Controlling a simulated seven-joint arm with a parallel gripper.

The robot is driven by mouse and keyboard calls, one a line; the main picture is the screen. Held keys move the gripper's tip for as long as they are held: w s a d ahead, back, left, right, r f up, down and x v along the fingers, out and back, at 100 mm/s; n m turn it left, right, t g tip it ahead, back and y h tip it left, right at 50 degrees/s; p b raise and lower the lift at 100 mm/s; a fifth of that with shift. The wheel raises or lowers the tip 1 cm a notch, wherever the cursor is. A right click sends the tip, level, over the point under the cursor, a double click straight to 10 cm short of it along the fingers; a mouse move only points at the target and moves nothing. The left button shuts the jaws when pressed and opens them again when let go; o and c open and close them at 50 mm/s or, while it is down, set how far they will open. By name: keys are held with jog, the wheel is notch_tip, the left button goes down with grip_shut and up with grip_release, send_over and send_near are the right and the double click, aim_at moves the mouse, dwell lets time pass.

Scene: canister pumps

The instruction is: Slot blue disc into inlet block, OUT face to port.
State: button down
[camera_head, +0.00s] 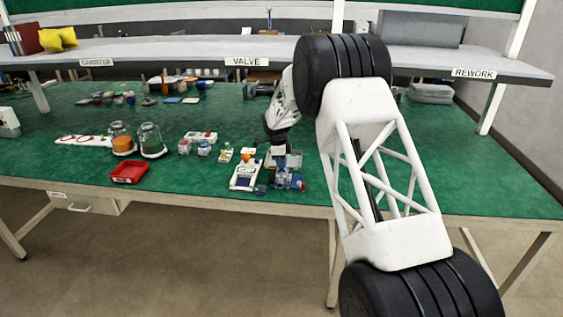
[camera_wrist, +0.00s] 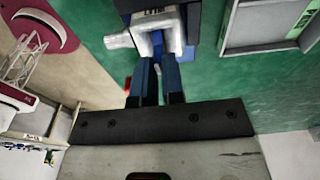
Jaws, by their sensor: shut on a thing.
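My gripper (camera_head: 284,160) points down over the right part of the green bench. In the wrist view its two dark blue fingers (camera_wrist: 157,75) are close together and reach to a white inlet block (camera_wrist: 143,35). A blue piece, which looks like the blue disc (camera_wrist: 172,30), shows at the fingertips between the block's white walls. Most of it is hidden, and I cannot read its face or tell how deep it sits. A short white port (camera_wrist: 118,41) sticks out from the block's left side. In the head view the block is small and partly hidden under my gripper, on a blue base (camera_head: 291,184).
A white tray-like device (camera_head: 244,177) stands just left of my gripper, with a small dark blue round thing (camera_head: 261,190) near it. Farther left are a red tray (camera_head: 129,172) and two glass jars (camera_head: 151,141).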

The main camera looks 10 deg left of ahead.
jog(key=shift+f, duration=0.75)
jog(key=c, duration=1.1)
grip_release()
jog(key=shift+c, duration=0.2)
notch_tip(320, 180, up, 8)
jog(key=shift+a+f, duration=0.15)
jog(key=shift+a, duration=0.3)
